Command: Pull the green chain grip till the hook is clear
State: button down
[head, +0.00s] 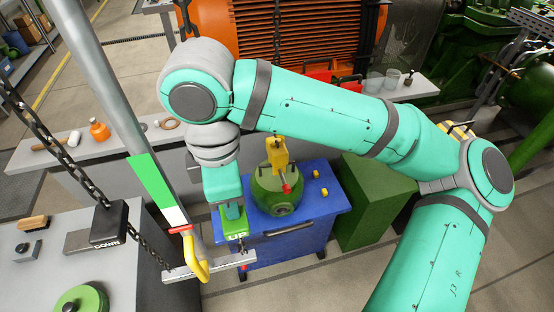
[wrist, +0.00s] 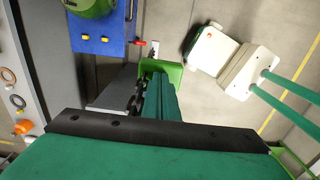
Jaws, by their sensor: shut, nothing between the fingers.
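The green chain grip (head: 233,224), marked UP, hangs in front of the blue cabinet. In the wrist view the green grip (wrist: 170,70) lies just beyond my fingertips, with dark chain links beside them. My gripper (head: 230,208) points down at the grip's top; it also shows in the wrist view (wrist: 158,85). Its fingers are closed and empty; I cannot tell whether they touch the grip. A yellow block (head: 277,152) with a red part below sits at the top of the green rounded casing (head: 277,193). A hook cannot be made out clearly there.
The black DOWN grip (head: 108,224) hangs on a chain at the left. A grey post (head: 107,75) with a green-white band and a grey crossbar (head: 210,265) stand close left of my gripper. The blue cabinet (head: 318,225) and a green box (head: 372,205) stand to the right.

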jog(key=shift+f, duration=1.15)
jog(key=shift+r, duration=0.1)
jog(key=shift+w+r, duration=0.1)
jog(key=shift+r, duration=5.05)
notch_tip(320, 180, up, 7)
